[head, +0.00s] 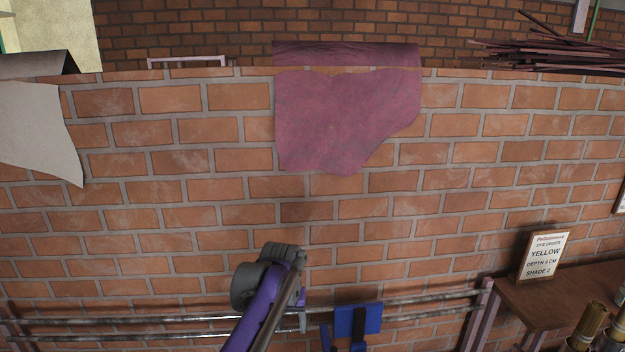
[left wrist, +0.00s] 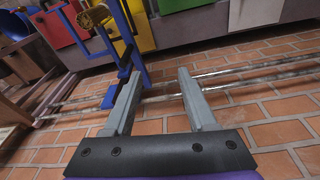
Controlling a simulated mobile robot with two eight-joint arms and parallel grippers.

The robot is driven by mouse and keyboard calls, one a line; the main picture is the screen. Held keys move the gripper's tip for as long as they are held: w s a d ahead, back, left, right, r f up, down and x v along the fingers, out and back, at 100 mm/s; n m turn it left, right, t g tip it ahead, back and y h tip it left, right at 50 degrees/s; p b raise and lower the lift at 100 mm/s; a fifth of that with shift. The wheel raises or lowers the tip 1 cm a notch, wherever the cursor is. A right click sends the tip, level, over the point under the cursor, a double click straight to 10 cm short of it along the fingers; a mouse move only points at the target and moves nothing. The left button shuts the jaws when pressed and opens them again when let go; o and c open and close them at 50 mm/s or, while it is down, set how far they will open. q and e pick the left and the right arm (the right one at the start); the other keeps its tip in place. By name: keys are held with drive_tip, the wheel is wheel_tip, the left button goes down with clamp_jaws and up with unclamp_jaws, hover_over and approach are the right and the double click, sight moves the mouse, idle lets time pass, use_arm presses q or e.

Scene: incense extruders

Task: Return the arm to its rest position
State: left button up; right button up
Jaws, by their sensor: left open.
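My left arm reaches up from the bottom of the head view, with a purple link (head: 258,318) and a dark grey wrist joint (head: 262,278). In the left wrist view my left gripper (left wrist: 156,78) is open, its two grey fingers apart with nothing between them. My right gripper is in neither view.
Metal rails (head: 180,337) run low across the head view, with a blue block (head: 357,320) on them. A wooden table (head: 535,298) with a YELLOW dye-order card (head: 544,256) stands at the right. The brick area between is clear.

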use_arm(q)
drive_tip(key=s+a+r+t+p, duration=0.1)
drive_tip(key=s+a, duration=0.3)
drive_tip(key=s, duration=0.4)
drive_tip(key=s+a+r+t, duration=0.1)
drive_tip(key=s+a, duration=0.3)
drive_tip(key=s, duration=0.4)
drive_tip(key=s+a+f, duration=0.2)
drive_tip(key=s+f, duration=0.1)
drive_tip(key=s, duration=0.5)
drive_tip(key=s+a+f+t, duration=0.1)
drive_tip(key=s+f, duration=0.3)
drive_tip(key=s, duration=0.4)
drive_tip(key=shift+a+f+n+p, duration=0.3)
drive_tip(key=shift+a+p, duration=0.15)
drive_tip(key=shift+a, duration=0.3)
